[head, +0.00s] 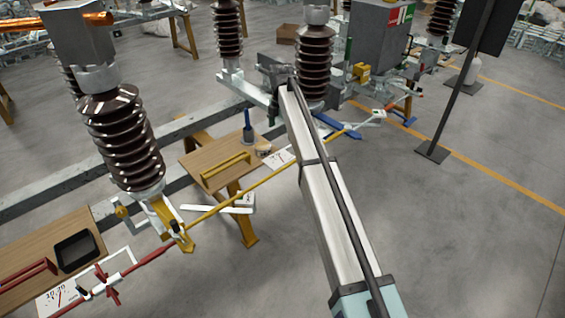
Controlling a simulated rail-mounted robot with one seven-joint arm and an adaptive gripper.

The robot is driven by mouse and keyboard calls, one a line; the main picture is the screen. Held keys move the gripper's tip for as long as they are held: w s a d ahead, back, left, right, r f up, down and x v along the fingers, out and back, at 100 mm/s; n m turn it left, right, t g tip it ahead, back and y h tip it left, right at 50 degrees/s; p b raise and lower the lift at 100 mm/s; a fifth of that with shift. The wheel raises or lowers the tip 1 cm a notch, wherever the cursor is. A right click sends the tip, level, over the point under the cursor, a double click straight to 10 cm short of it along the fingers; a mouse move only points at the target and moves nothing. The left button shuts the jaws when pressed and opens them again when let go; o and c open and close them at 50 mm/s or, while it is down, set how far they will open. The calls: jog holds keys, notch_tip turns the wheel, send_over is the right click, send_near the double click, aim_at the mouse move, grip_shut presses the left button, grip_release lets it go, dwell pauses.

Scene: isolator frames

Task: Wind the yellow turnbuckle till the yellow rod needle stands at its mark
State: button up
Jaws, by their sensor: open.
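The yellow rod (262,181) runs slantwise from a yellow bracket (170,222) below the left insulator up toward the right, passing behind my arm. A white scale card (278,157) with dark marks lies beside the rod, just left of my arm and partly hidden by it. Its needle is too small to read. I cannot make out the yellow turnbuckle; that stretch of the rod is covered by my arm. My gripper is not visible; my pale arm link fills the middle and lower right.
A red rod with a red cross-shaped turnbuckle (106,285) and its own scale card (62,297) are at lower left. A wooden table (190,158) holds yellow bars and a blue-handled tool. Brown insulators (122,138) stand behind. Open floor (470,240) lies right.

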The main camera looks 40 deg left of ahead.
notch_tip(320, 180, down, 4)
jog(key=shift+b, duration=0.55)
